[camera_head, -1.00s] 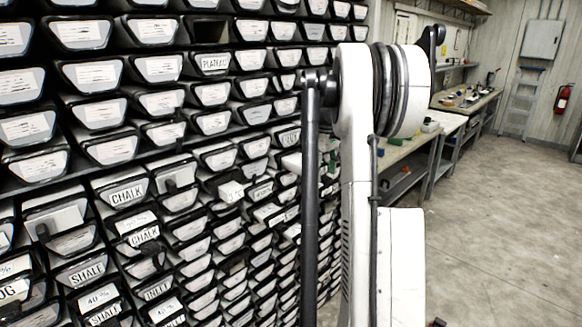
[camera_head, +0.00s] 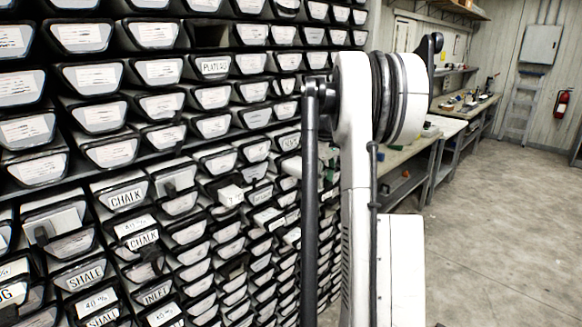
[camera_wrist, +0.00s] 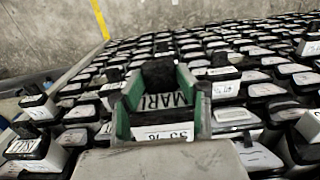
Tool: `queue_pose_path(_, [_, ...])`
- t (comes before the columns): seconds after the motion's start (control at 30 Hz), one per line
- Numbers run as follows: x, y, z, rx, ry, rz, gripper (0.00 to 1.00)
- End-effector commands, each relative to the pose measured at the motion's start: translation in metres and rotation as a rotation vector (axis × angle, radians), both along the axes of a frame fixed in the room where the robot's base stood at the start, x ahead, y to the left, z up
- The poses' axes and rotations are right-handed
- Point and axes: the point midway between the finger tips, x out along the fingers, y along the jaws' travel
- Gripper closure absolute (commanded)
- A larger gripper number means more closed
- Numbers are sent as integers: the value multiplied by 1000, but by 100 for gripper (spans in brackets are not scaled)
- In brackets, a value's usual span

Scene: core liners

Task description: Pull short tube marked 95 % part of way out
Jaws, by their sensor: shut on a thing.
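The short tube marked 95 % (camera_wrist: 168,134) shows in the wrist view, with a white label reading "95 %" and a MARL label (camera_wrist: 168,101) behind it. A dark block (camera_wrist: 158,74) stands at its far end. My gripper (camera_wrist: 160,82) has green-lined fingers on either side of the tube, shut on it. In the head view my arm stands in front of the rack and I cannot make out the gripper or this tube there. How far the tube stands out of its slot is unclear.
A tall rack of labelled tube ends (camera_head: 130,150) fills the left of the head view. Some short tubes, such as a white one (camera_head: 231,195), stick out of it. A workbench (camera_head: 410,160) stands behind my arm. Open concrete floor (camera_head: 500,235) lies to the right.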

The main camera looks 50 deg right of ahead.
Motion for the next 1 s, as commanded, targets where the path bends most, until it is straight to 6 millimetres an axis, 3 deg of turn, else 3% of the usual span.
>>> queue_pose_path(0.27, [-2,0,1,0,-1,-1,100])
queue_pose_path(1.0, [-50,3,0,0,0,0,100])
